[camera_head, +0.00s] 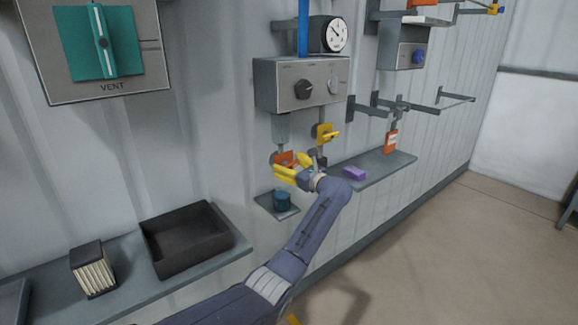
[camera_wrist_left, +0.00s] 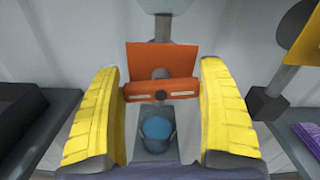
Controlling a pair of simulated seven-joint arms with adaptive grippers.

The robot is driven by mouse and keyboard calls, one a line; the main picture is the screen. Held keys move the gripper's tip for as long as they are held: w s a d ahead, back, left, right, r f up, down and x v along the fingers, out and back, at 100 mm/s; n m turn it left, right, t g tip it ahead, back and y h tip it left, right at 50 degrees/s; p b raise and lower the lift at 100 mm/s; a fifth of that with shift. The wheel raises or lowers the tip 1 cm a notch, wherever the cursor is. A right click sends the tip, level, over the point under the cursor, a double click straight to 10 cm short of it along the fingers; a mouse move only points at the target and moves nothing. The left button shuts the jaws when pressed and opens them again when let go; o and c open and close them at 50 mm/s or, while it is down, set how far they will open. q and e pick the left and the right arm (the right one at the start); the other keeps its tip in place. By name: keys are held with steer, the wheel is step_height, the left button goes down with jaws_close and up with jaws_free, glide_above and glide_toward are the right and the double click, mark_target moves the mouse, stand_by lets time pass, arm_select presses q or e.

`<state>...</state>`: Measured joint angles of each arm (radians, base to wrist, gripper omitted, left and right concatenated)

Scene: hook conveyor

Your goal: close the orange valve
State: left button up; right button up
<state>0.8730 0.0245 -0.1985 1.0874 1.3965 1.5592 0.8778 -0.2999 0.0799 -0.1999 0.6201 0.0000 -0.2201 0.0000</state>
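The orange valve (camera_wrist_left: 163,66) is on the wall straight ahead in the left wrist view, with a flat upright plate and a wider bar below it. In the head view the valve (camera_head: 281,158) is partly hidden by my left gripper (camera_head: 292,168). In the left wrist view my left gripper (camera_wrist_left: 160,115) is open, its yellow fingers on either side of the orange valve. I cannot tell whether either finger touches it. My right gripper is not in view.
A blue cup (camera_head: 282,200) stands on a small shelf below the valve. A yellow valve (camera_head: 326,134) is up and to the right. A purple block (camera_head: 355,173) and an orange tag (camera_head: 391,142) are near the right shelf (camera_head: 395,165). A black tray (camera_head: 187,238) is at left.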

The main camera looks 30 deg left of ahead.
arm_select(q)
steer(key=c, duration=0.5)
steer(key=shift+w+m, duration=0.1)
steer(key=shift+m, duration=0.9)
steer(key=shift+c, duration=0.3)
steer(key=o, duration=1.2)
steer(key=shift+d, duration=0.1)
steer(key=v, duration=1.2)
